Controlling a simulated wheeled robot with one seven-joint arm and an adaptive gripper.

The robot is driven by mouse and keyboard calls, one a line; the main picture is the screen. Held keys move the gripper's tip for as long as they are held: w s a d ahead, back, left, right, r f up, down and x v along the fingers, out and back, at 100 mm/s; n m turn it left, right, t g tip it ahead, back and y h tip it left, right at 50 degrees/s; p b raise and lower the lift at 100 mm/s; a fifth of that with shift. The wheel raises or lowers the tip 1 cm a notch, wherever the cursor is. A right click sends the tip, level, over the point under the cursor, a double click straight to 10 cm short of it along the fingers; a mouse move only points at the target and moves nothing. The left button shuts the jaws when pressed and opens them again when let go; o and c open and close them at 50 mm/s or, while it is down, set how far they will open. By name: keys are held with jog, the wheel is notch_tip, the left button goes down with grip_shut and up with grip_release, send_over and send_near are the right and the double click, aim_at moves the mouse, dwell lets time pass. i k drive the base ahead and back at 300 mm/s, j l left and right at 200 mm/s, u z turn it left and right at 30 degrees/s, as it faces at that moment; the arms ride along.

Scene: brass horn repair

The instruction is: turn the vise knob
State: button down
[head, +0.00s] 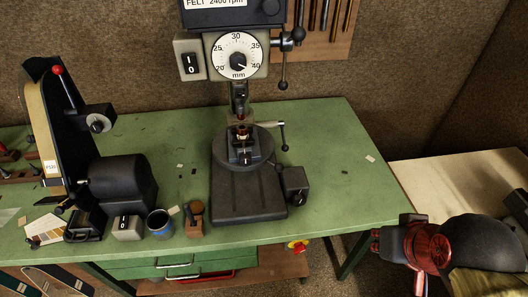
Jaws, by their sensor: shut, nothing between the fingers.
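A small dark vise (245,152) sits on the round table of the drill press, under the chuck. A small brass-coloured piece (242,134) shows at its top. The vise's knob is too small to make out clearly. My gripper (418,284), red and dark, is at the lower right, in front of the bench's right end and well apart from the vise. It looks shut and empty, with its tips near the bottom picture edge and hard to see.
The drill press (240,200) has levers on its right side. The green bench (345,170) is mostly clear right of the press. A pale table (450,180) stands at right.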

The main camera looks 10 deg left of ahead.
aim_at(245, 160)
jog(key=k+j+u, duration=0.2)
jog(key=u, duration=0.15)
jog(key=k+j+u, duration=0.15)
jog(key=j+u, duration=0.2)
jog(key=k+j+u, duration=0.15)
jog(key=u, duration=0.2)
jog(key=j, duration=0.1)
